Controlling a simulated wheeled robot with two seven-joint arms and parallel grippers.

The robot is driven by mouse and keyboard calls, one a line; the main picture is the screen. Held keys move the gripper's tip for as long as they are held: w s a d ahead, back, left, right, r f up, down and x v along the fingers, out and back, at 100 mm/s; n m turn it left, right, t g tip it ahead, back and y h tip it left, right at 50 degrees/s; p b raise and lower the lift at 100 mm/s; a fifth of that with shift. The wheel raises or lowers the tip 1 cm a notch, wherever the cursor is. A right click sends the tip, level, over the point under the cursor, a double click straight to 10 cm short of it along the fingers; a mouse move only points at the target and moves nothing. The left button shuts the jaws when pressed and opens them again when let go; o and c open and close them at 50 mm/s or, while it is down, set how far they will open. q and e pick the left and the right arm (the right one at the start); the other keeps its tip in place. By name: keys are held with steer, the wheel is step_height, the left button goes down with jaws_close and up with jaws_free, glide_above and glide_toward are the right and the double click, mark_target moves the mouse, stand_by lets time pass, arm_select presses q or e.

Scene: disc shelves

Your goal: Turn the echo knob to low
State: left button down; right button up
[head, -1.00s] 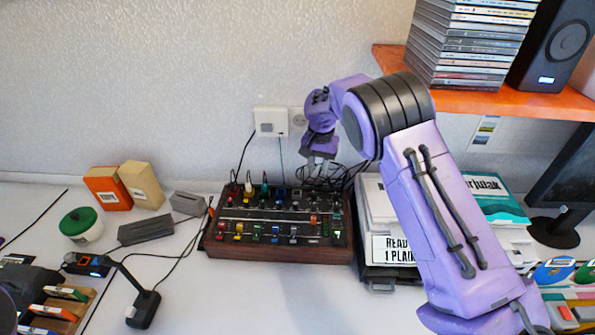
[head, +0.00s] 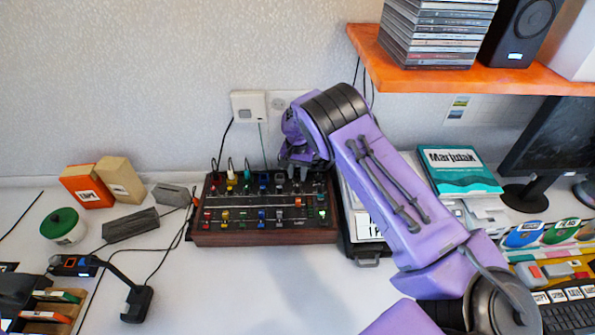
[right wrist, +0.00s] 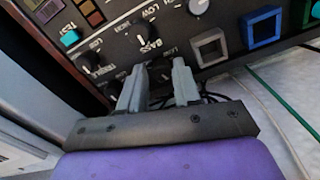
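The mixer (head: 262,238), a dark box with wooden sides, stands on the white table against the wall. It carries several small knobs and coloured caps. In the right wrist view its panel shows black knobs, one by the word BASS (right wrist: 145,30), another at the left (right wrist: 93,60). Which knob is the echo knob I cannot read. My right gripper (head: 297,174) is over the mixer's back right part. In the right wrist view its two fingers (right wrist: 160,72) are apart, with a dark knob partly showing between or just beyond the tips; contact is unclear. My left gripper is not in view.
An orange shelf (head: 450,77) with stacked cases and a speaker (head: 520,30) hangs at upper right. A teal box (head: 458,172) lies right of my arm. Cables run behind the mixer. The table in front of the mixer is clear.

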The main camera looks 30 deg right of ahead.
steer(key=shift+s, duration=0.1)
steer(key=c, duration=0.4)
steer(key=shift+a, duration=0.1)
jaws_close()
steer(key=shift+n, duration=0.4)
steer(key=n, duration=0.2)
steer(key=shift+n, duration=2.3)
steer(key=shift+o, duration=1.4)
jaws_free()
steer(key=shift+o, duration=0.6)
steer(key=shift+f, duration=0.1)
